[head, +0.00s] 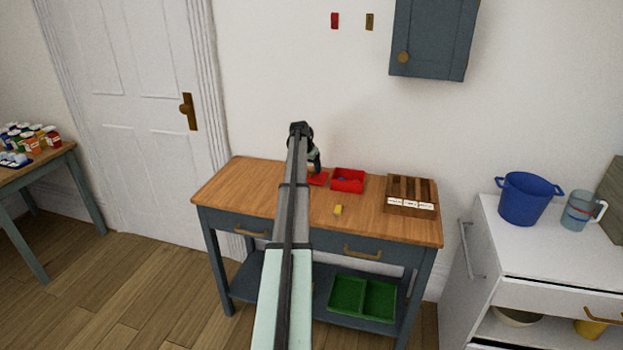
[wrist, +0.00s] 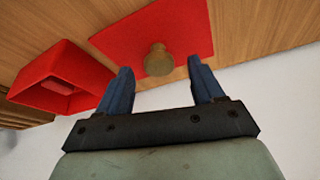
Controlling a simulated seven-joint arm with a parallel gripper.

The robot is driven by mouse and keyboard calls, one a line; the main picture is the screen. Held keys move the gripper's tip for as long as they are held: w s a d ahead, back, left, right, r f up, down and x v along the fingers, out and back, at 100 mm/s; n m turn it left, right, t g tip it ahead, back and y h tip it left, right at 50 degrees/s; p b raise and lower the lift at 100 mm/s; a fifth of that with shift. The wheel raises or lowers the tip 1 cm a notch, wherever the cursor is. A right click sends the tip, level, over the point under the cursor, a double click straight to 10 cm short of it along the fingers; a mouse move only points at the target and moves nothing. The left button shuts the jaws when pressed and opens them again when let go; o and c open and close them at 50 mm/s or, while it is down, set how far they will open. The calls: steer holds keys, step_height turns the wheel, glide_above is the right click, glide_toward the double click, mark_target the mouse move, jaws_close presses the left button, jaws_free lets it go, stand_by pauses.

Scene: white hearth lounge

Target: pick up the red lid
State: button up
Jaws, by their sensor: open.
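The red lid (wrist: 185,32) is a flat red plate with a round brass-coloured knob (wrist: 158,60), lying on the wooden tabletop. In the head view the lid (head: 318,179) shows only partly, behind my arm, just left of the red box. My gripper (wrist: 158,78) is open, its two blue fingers apart, with the knob between and just beyond the fingertips in the wrist view. I cannot tell how high the fingers are above the lid. In the head view my gripper (head: 316,170) is over the back of the table, its fingers mostly hidden.
An open red box (head: 348,181) with something inside stands right of the lid; it also shows in the wrist view (wrist: 62,80). A wooden divided box (head: 411,196) stands further right. The wall is close behind the table (head: 250,185).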

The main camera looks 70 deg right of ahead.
mark_target(313, 170)
steer(key=shift+x, duration=1.15)
steer(key=c, duration=1.1)
steer(key=shift+r, duration=0.1)
steer(key=shift+c, duration=0.2)
steer(key=r, duration=0.9)
steer(key=shift+s+r, duration=0.25)
steer(key=shift+s, duration=0.1)
steer(key=s+a+r, duration=0.1)
steer(key=s+r, duration=0.1)
steer(key=s, duration=1.3)
steer(key=shift+a, duration=0.25)
